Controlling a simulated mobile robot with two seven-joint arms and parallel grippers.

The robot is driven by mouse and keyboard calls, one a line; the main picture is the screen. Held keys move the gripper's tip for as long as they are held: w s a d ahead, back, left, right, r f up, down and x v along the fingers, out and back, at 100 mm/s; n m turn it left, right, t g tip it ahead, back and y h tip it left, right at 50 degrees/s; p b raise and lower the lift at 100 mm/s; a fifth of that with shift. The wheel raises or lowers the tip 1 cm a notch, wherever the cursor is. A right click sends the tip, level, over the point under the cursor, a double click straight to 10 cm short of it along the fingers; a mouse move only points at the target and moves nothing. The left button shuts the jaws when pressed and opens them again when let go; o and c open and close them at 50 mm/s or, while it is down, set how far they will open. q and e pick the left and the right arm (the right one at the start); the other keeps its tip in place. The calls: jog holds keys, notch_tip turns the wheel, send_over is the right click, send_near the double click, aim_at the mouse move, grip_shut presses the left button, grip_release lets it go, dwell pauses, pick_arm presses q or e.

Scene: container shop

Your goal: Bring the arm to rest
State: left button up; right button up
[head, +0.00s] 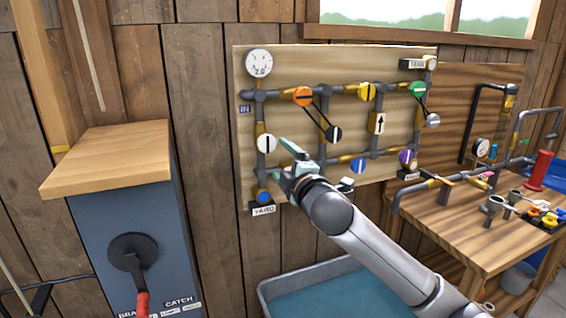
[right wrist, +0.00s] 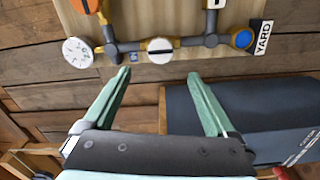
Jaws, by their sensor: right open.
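My right arm (head: 370,245) reaches up from the lower right in the head view. Its gripper (head: 285,160) is in front of the lower left part of the pipe board (head: 350,75). In the right wrist view the two green fingers of this gripper (right wrist: 158,75) are spread wide with nothing between them. A white round valve knob (right wrist: 160,48) with a dark bar lies beyond the fingertips, apart from them; it also shows in the head view (head: 267,143). My left gripper is in neither view.
The board carries a gauge (head: 259,62), an orange knob (head: 303,96), a blue knob (head: 264,196) and other coloured knobs. A blue cabinet (head: 100,235) with a crank stands left. A workbench (head: 465,235) with pipes and tools stands right. A blue tub (head: 275,285) sits below.

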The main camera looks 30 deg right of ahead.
jog(key=shift+f, duration=0.1)
jog(key=s+a+f+m+g+y, duration=0.1)
jog(key=s+a+f, duration=0.15)
jog(key=f, duration=0.65)
jog(key=s+a+f+m+g+y, duration=0.15)
jog(key=a+f, duration=0.25)
jog(key=f, duration=0.5)
jog(key=s+a+f+m+g+y, duration=0.1)
jog(key=s+a+f+g+y, duration=0.15)
jog(key=f, duration=0.65)
jog(key=s+a+f+m+g, duration=0.1)
jog(key=s+a+f+m, duration=0.1)
jog(key=s+f, duration=0.4)
jog(key=s+a+f+m+g+y, duration=0.1)
jog(key=s+a+f+m, duration=0.2)
jog(key=s+a+f, duration=0.2)
jog(key=s+a+f+m+g, duration=0.1)
jog(key=s+a+f+m, duration=0.2)
jog(key=s+f, duration=0.5)
jog(key=s, duration=0.4)
jog(key=shift+a+f, duration=0.35)
jog(key=shift+a, duration=0.05)
